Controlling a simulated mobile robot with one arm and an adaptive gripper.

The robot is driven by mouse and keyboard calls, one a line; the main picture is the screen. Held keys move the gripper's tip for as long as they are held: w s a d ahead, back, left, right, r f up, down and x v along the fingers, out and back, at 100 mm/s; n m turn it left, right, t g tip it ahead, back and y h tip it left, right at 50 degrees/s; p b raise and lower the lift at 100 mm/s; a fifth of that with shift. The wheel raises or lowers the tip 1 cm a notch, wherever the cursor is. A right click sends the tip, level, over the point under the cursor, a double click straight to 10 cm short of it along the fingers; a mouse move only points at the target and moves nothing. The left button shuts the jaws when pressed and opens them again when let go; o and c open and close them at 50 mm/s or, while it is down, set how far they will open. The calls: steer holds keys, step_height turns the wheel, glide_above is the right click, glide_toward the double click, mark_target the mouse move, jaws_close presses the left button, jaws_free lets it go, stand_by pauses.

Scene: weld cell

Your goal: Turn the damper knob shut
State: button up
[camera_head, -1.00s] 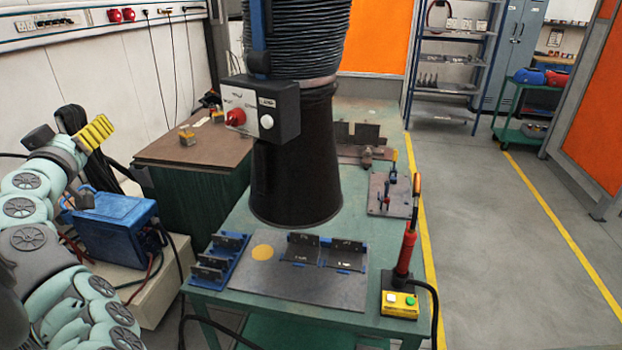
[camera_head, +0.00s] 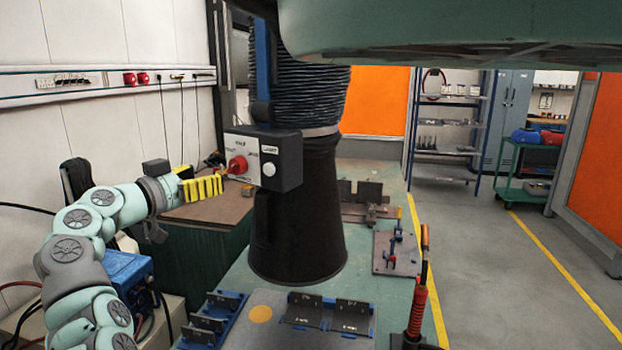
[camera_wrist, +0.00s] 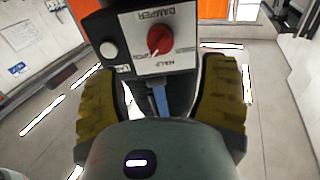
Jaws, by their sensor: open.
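The damper knob (camera_head: 237,165) is a red rotary knob on the pale front plate of a dark control box (camera_head: 284,160) fixed to the extraction hood. In the wrist view the red knob (camera_wrist: 160,39) sits upside down between and beyond my fingertips, on a plate marked DAMPER, with a white pointer line on it. My gripper (camera_head: 203,188) has yellow ribbed fingers and is just left of the knob in the head view, apart from it. In the wrist view my gripper (camera_wrist: 160,95) is open and empty. A white round button (camera_head: 268,169) is beside the knob.
The black hood (camera_head: 296,235) hangs over the green bench (camera_head: 385,300) with its fixtures. A red torch (camera_head: 418,305) stands at the bench's right front. A blue machine (camera_head: 130,275) is below my arm.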

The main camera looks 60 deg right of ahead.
mark_target(231, 170)
steer(key=d+p, duration=0.2)
steer(key=d, duration=0.5)
steer(key=shift+d, duration=0.75)
steer(key=shift+c, duration=0.4)
steer(key=shift+a, duration=0.1)
steer(key=c, duration=1.2)
steer(key=shift+o, duration=0.2)
steer(key=shift+f, duration=0.1)
